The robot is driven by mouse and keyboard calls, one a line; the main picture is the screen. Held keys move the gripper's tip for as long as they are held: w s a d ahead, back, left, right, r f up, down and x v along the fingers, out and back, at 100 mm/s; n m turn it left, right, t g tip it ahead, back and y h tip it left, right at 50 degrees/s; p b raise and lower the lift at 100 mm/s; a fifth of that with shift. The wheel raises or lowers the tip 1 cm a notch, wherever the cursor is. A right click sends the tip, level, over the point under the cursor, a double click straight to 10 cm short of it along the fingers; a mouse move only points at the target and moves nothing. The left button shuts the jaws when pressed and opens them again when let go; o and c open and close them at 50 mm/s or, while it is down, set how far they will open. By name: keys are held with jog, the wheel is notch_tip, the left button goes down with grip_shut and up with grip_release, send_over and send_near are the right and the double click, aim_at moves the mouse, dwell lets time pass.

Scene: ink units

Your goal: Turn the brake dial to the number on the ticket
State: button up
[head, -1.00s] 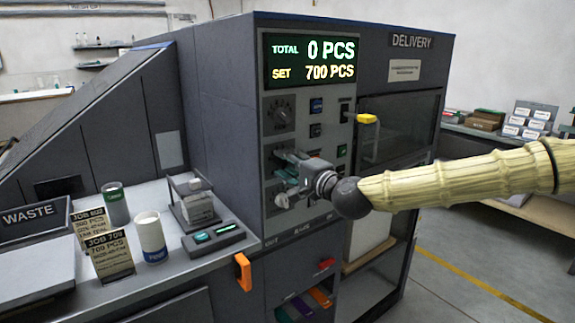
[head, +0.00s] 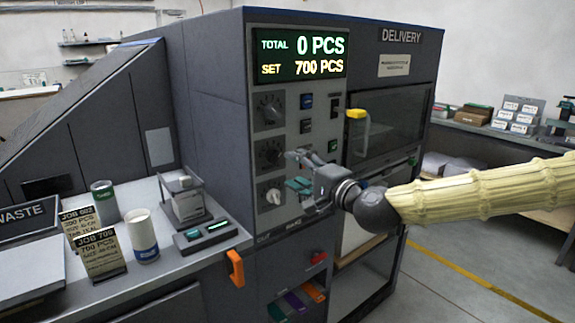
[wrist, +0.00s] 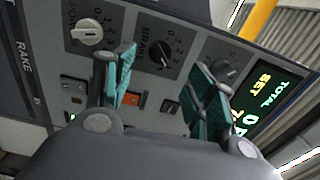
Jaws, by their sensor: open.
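The brake dial (wrist: 160,55) is a black knob on a dark plate labelled BRAKE in the wrist view. It is the middle dial (head: 270,153) of the panel column in the head view. Its pointer and numbers are too small to read surely. My gripper (head: 297,171) is open and empty, in front of the panel just right of the dial. In the wrist view the teal pads of my gripper (wrist: 165,84) stand apart, with the dial beyond the gap, untouched. The front ticket (head: 101,255) reads JOB 709, 700 PCS; its lower line is illegible. Another ticket (head: 76,224) stands behind it.
A white power knob (head: 272,197) lies below the brake dial and another black dial (head: 268,108) above it. The display (head: 300,57) reads total 0, set 700 PCS. A yellow handle (head: 357,114) and an orange handle (head: 235,268) stick out nearby.

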jog(key=shift+v, duration=1.95)
jog(key=shift+f, duration=0.1)
jog(key=s+a+f+n+g+h+p, duration=0.1)
jog(key=s+f+n+g, duration=0.3)
jog(key=f, duration=1)
jog(key=s+f+m+g+h+p, duration=0.1)
jog(key=s+f+g+h, duration=0.1)
jog(key=s+f, duration=0.8)
jog(key=s+a+f+n+g+h, duration=0.1)
jog(key=s+f+n+g, duration=0.15)
jog(key=f, duration=1.45)
jog(key=s+d+f+n+g+h, duration=0.1)
jog(key=s+d+f+g+h, duration=0.1)
jog(key=s+d+f, duration=0.3)
jog(key=s+d+f+n+g+h+p, duration=0.1)
jog(key=s+d+f, duration=0.4)
jog(key=s, duration=0.6)
jog(key=s+d+f+n+g+h+p, duration=0.1)
jog(key=s+d+f+n+g+h, duration=0.2)
jog(key=s+d+f, duration=0.3)
jog(key=s+d, duration=0.1)
jog(key=s, duration=0.1)
jog(key=shift+s+d+h, duration=0.25)
jog(key=shift+s+h, duration=0.05)
jog(key=shift+s, duration=0.05)
jog(key=shift+f, duration=0.1)
